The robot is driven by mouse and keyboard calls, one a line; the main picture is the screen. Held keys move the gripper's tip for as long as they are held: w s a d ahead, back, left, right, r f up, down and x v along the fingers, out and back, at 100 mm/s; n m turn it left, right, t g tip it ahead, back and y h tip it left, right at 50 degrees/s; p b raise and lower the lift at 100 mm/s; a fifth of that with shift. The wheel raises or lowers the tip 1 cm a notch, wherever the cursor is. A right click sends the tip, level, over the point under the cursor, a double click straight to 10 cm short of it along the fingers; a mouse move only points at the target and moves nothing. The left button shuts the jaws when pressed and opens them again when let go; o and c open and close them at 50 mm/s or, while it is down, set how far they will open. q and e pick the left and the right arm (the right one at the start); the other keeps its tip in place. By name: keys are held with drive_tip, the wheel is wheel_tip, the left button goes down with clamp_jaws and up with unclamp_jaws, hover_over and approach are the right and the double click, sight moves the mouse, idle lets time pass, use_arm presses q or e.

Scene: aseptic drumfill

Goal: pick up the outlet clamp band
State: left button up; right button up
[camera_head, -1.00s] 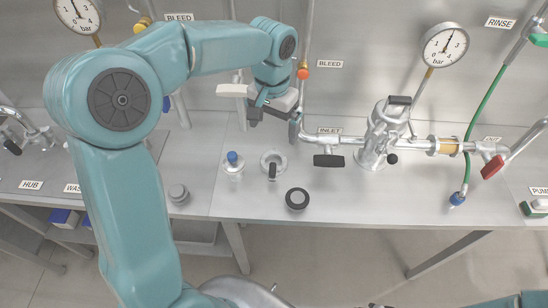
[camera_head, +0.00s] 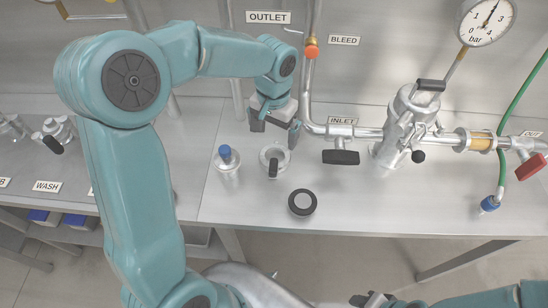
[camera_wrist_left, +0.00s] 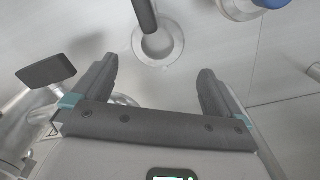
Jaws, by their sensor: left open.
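The outlet clamp band (camera_head: 263,156) looks like a small pale metal ring with a dark handle, lying on the bench in the head view. In the left wrist view the ring (camera_wrist_left: 176,42) is at the top centre, its dark handle running up out of the frame. My left gripper (camera_head: 274,127) is open and empty, just behind and above the ring in the head view. In the left wrist view its fingers (camera_wrist_left: 158,70) stand wide apart, with the ring beyond the gap between them, not touched. Part of my right gripper (camera_head: 372,299) shows at the bottom edge.
A blue-capped fitting (camera_head: 227,165) stands left of the ring. A black-rimmed disc (camera_head: 302,202) lies in front of it. The inlet pipe with its black valve handle (camera_head: 341,157) is close on the right. The bench front (camera_head: 400,215) is mostly clear.

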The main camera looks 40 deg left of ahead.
sight(274, 155)
use_arm(q)
wheel_tip(274, 155, down, 3)
drive_tip(key=shift+w+d+f, duration=0.1)
drive_tip(key=shift+d+f, duration=0.05)
drive_tip(key=shift+s+f, duration=0.25)
drive_tip(key=shift+f, duration=0.25)
wheel_tip(274, 155, down, 5)
drive_tip(key=shift+f+p, duration=0.1)
drive_tip(key=shift+p, duration=0.35)
drive_tip(key=c, duration=0.9)
